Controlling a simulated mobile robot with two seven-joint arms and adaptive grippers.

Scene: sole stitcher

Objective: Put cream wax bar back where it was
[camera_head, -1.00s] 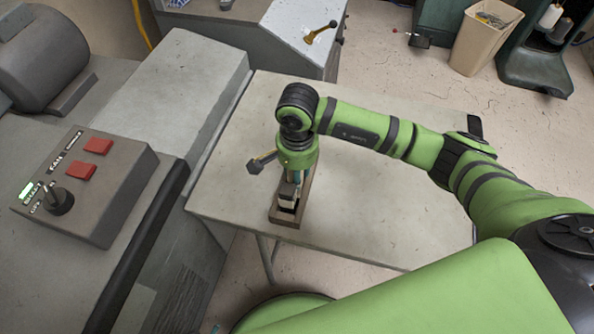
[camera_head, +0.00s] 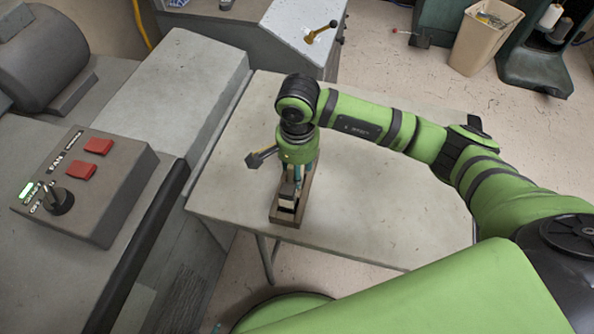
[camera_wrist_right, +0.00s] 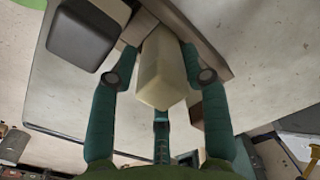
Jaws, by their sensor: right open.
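The cream wax bar (camera_head: 287,200) stands in a narrow brown wooden holder (camera_head: 288,219) on the grey table. In the right wrist view the gripper (camera_wrist_right: 160,78) is open, with a finger on each side of the bar and small gaps visible. My wrist and fingers hide part of the holder in the head view. My left gripper is not in view.
A dark block (camera_wrist_right: 88,38) lies near the bar in the right wrist view. The control box (camera_head: 85,190) with red switches is at left. The grey table (camera_head: 380,215) is clear to the right.

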